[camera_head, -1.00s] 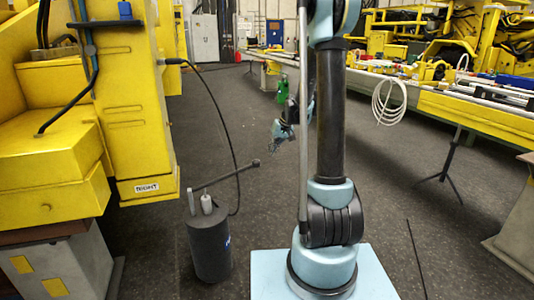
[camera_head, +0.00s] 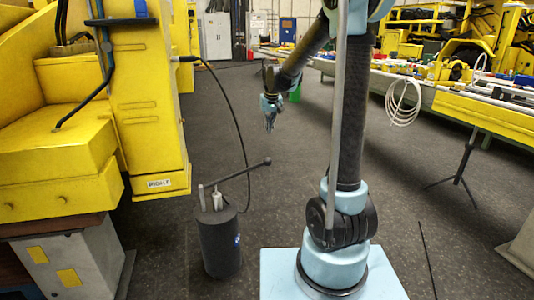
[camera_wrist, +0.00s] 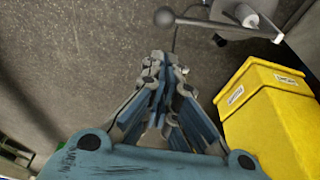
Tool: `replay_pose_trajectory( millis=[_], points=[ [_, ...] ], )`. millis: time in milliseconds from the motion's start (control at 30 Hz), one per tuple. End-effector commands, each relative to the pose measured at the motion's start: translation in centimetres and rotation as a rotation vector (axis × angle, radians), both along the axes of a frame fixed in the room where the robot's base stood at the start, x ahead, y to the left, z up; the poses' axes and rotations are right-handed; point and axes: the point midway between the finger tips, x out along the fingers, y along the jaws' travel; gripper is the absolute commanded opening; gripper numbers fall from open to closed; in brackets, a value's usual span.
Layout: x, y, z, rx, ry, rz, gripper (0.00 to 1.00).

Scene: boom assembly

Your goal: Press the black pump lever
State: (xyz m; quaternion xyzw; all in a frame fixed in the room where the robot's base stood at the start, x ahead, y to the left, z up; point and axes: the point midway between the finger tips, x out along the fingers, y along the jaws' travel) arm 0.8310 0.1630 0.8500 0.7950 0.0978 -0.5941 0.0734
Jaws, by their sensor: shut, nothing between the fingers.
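The black pump (camera_head: 221,245) is a dark cylinder standing on the floor left of my base in the head view. Its lever (camera_head: 236,174) rises slightly to the right from the pump top and ends in a round knob (camera_head: 267,161). My gripper (camera_head: 270,126) points down, above and beyond the knob in the picture, apart from it. In the wrist view the knob (camera_wrist: 164,16) and lever (camera_wrist: 206,23) show at the top, past the fingertips of my shut, empty gripper (camera_wrist: 160,58).
A yellow machine (camera_head: 145,110) on a grey stand (camera_head: 75,262) fills the left. A black hose (camera_head: 236,125) runs from it to the pump. A long workbench (camera_head: 480,101) with parts and a tripod (camera_head: 459,180) stand right. Floor between is clear.

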Motion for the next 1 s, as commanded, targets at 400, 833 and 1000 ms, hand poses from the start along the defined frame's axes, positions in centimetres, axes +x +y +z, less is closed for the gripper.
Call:
replay_pose_trajectory(
  millis=[400,833,1000],
  points=[
    [0.7,0.2,-2.2,0.001,0.0,0.0,0.0],
    [2.4,0.6,-8.2,0.001,0.0,0.0,0.0],
    [2.8,0.7,-10.5,0.001,0.0,0.0,0.0]
  ],
)
